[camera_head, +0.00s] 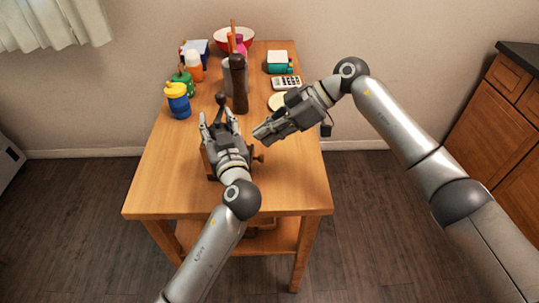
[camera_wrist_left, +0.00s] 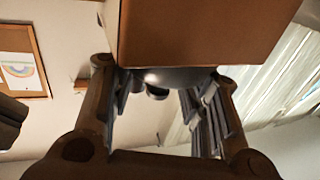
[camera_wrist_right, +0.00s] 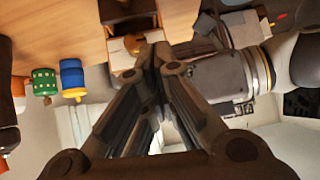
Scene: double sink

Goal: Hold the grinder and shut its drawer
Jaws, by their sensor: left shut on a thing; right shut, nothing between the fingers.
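The grinder (camera_head: 208,165) stands on the wooden table, mostly hidden behind my left arm; its dark crank knob (camera_head: 220,98) shows above. In the left wrist view its wooden box (camera_wrist_left: 205,30) fills the top, with a silver dome below it. My left gripper (camera_head: 219,122) is shut on the grinder, with fingers on both sides of the dome. The drawer (camera_wrist_right: 125,28) looks pulled out, with its round knob (camera_wrist_right: 132,43) facing my right gripper. My right gripper (camera_head: 262,133) is shut and empty, its fingertips (camera_wrist_right: 155,48) close beside the knob; contact is unclear.
A dark brown pepper mill (camera_head: 239,85) stands behind the grinder. Blue-yellow (camera_head: 178,100) and green (camera_head: 184,80) containers stand at the left edge. A calculator (camera_head: 286,83), a teal box (camera_head: 279,62) and a red bowl (camera_head: 235,38) are farther back. The table's front is clear.

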